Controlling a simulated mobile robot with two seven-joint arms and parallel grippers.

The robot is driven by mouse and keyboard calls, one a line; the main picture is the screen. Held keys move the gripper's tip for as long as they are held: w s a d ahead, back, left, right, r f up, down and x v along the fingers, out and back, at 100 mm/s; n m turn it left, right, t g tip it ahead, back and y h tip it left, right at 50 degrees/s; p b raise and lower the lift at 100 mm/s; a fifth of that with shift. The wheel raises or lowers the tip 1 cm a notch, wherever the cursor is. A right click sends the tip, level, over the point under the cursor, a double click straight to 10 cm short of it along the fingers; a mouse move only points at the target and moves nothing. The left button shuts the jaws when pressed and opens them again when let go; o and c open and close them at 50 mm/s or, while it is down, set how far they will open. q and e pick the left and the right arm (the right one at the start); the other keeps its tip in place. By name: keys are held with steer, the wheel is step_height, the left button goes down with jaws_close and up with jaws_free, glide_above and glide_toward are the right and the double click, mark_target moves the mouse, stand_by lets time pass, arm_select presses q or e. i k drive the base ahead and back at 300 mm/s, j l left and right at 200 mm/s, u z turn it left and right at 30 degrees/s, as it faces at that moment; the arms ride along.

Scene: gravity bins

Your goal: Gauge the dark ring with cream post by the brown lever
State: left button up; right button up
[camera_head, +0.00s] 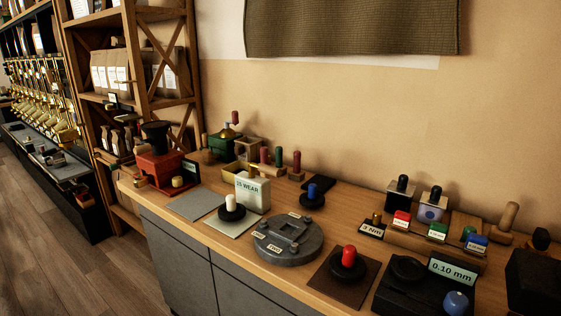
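The dark ring with cream post (231,211) sits upright on a pale square mat (243,225), in front of a cream block labelled "25 WEAR" (253,192). I cannot tell for sure which thing is the brown lever; a tan-brown rounded handle (508,217) stands tilted at the right, behind a black device with a "0.10 mm" sign (453,271). Neither of my grippers shows in the head view.
A round grey plate with labels (287,243) stands mid-counter. A dark ring with blue post (312,195) is behind it; a red post (349,256) stands on a brown mat (327,284). A grey mat (197,204) at the left is bare.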

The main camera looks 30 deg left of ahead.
mark_target(231, 212)
steer(key=u, duration=1.1)
